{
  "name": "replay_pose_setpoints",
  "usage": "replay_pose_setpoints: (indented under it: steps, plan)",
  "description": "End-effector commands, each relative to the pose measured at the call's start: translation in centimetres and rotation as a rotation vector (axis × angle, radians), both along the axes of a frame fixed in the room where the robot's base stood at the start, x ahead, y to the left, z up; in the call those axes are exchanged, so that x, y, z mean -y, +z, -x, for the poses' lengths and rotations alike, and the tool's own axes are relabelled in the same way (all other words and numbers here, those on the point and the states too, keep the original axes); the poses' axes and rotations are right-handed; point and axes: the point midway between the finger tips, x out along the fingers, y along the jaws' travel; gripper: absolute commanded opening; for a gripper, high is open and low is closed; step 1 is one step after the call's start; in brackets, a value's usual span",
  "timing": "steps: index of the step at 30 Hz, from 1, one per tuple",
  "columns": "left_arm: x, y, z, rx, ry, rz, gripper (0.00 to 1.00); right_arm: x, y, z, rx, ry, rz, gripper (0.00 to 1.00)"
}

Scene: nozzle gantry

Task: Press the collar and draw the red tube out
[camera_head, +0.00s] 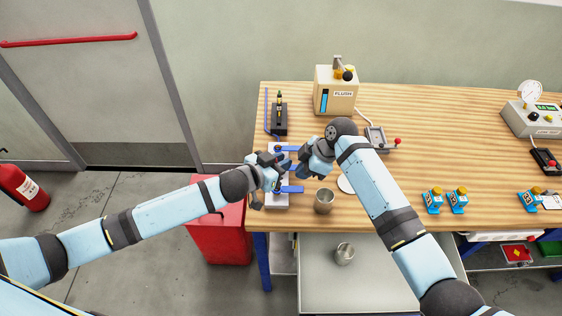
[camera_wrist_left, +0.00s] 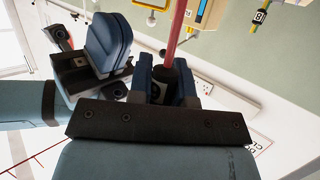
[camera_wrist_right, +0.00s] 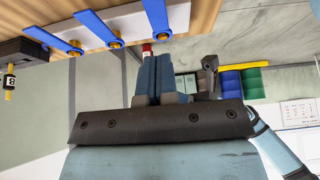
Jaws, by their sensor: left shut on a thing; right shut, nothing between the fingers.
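The red tube (camera_wrist_left: 178,32) runs up from between the fingers of my left gripper (camera_wrist_left: 166,80) in the left wrist view; the gripper is shut on it. In the head view my left gripper (camera_head: 272,168) is at the white nozzle block (camera_head: 277,203) with blue levers. My right gripper (camera_head: 303,165) is shut and empty, just right of the block. In the right wrist view a small red-and-white piece (camera_wrist_right: 147,50) shows just beyond the right fingertips (camera_wrist_right: 152,62); whether they touch cannot be told. The collar is not clearly distinguishable.
Blue levers (camera_wrist_right: 111,27) with brass fittings project from the block. A metal cup (camera_head: 324,201) stands close by, and a FLUSH box (camera_head: 336,90) behind. Small blue-and-yellow parts (camera_head: 445,201) sit to the right. A red bin (camera_head: 218,240) is below the table's left edge.

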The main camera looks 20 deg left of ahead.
Motion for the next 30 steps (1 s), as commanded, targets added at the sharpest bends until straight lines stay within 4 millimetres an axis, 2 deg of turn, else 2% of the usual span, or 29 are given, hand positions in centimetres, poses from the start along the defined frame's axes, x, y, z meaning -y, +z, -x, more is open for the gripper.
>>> replay_pose_setpoints:
  steps: [5,12,18,23,30]
  plan:
    - [0.0,0.0,0.0,0.000,0.000,0.000,0.00,1.2,2.2,-0.4,0.003,-0.001,0.000,0.00]
    - [0.0,0.0,0.0,0.000,0.000,0.000,0.00,3.6,6.8,-1.1,0.005,-0.002,0.000,0.00]
    - [0.0,0.0,0.0,0.000,0.000,0.000,0.00,4.9,9.5,-1.5,0.003,-0.001,-0.001,0.00]
    - [0.0,0.0,0.0,0.000,0.000,0.000,0.00,5.4,10.3,-1.6,0.000,0.000,0.000,0.00]
    - [0.0,0.0,0.0,0.000,0.000,0.000,0.00,5.4,10.4,-1.6,0.000,0.000,0.000,0.00]
